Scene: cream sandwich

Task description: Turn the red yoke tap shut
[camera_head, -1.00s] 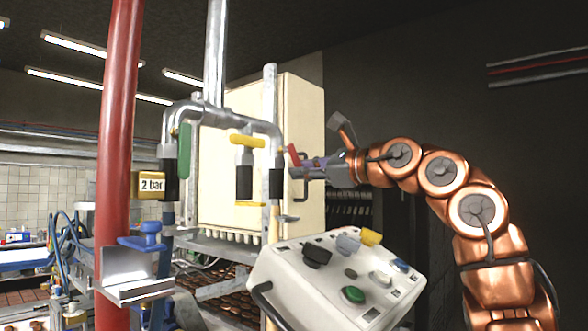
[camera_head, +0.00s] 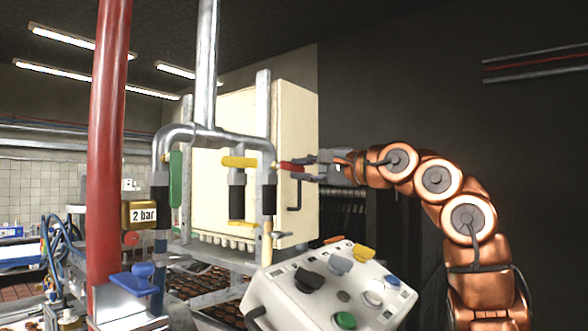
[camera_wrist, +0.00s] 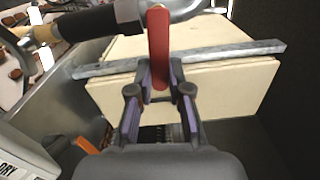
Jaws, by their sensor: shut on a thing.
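The red yoke tap (camera_head: 290,166) is a short red lever on the right end of the metal pipe yoke (camera_head: 212,138). In the head view it points right, roughly level, toward my arm. In the wrist view the red lever (camera_wrist: 159,45) stands upright in the picture, its near end between the fingers. My gripper (camera_head: 318,167) is shut on this lever; the wrist view shows its fingertips (camera_wrist: 160,78) on either side of it. The tap's pivot is small and hard to make out. A yellow tap (camera_head: 240,162) and a green tap (camera_head: 176,180) sit on the other pipe branches.
A cream cabinet (camera_head: 297,130) stands behind the yoke. A white control box (camera_head: 330,290) with coloured knobs is below the arm. A red vertical pipe (camera_head: 108,150) and a blue tap (camera_head: 138,280) stand at left.

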